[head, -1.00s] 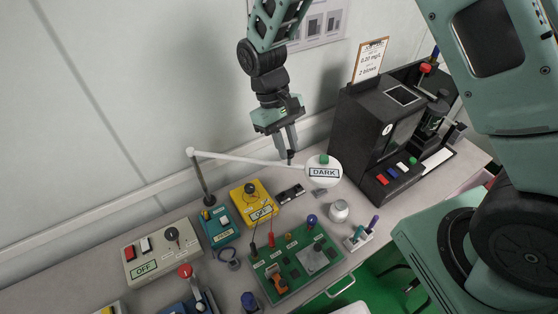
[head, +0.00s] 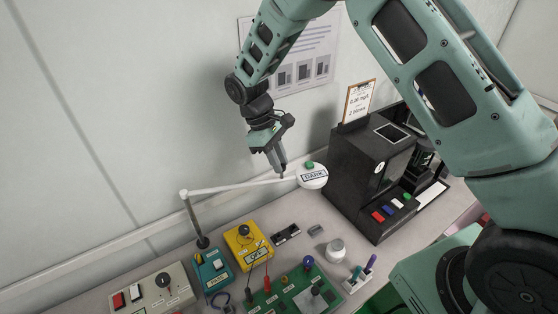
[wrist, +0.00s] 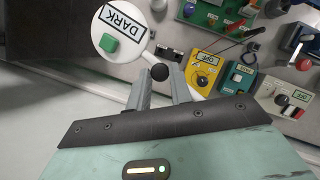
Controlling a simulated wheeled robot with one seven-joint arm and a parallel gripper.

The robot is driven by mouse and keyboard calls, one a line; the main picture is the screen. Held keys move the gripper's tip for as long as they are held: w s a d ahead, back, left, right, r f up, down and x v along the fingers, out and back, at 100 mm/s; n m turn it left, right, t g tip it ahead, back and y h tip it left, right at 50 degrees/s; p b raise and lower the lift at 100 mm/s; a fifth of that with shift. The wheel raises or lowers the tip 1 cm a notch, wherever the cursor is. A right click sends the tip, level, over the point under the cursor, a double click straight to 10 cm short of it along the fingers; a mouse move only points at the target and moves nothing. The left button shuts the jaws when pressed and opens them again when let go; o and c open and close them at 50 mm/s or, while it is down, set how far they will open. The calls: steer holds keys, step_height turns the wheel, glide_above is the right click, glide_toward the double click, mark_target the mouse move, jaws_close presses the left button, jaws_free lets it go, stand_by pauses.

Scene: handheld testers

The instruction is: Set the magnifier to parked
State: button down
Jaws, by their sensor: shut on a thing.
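The magnifier is a white arm (head: 235,187) on a dark post (head: 194,218), with a round white head (head: 312,182) that bears a DARK label and a green button. The arm runs nearly level toward the wall side, and the head hangs left of the black instrument. My gripper (head: 282,174) is at the arm just left of the head, its fingers closed around a dark ball knob (wrist: 160,72). In the wrist view the head (wrist: 118,35) is beyond the fingertips, at upper left. The knob is mostly hidden in the head view.
Below the arm stand a yellow tester (head: 247,241), a teal tester (head: 213,268), a grey box with switches (head: 150,292) and a green board (head: 305,298). A black instrument (head: 360,165) stands right of the head. The wall is close behind.

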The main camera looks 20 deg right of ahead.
steer(key=c, duration=1.3)
jaws_free()
steer(key=shift+o, duration=0.2)
steer(key=b+v, duration=0.2)
steer(key=v, duration=0.5)
steer(key=shift+r+b, duration=0.25)
steer(key=shift+b, duration=0.05)
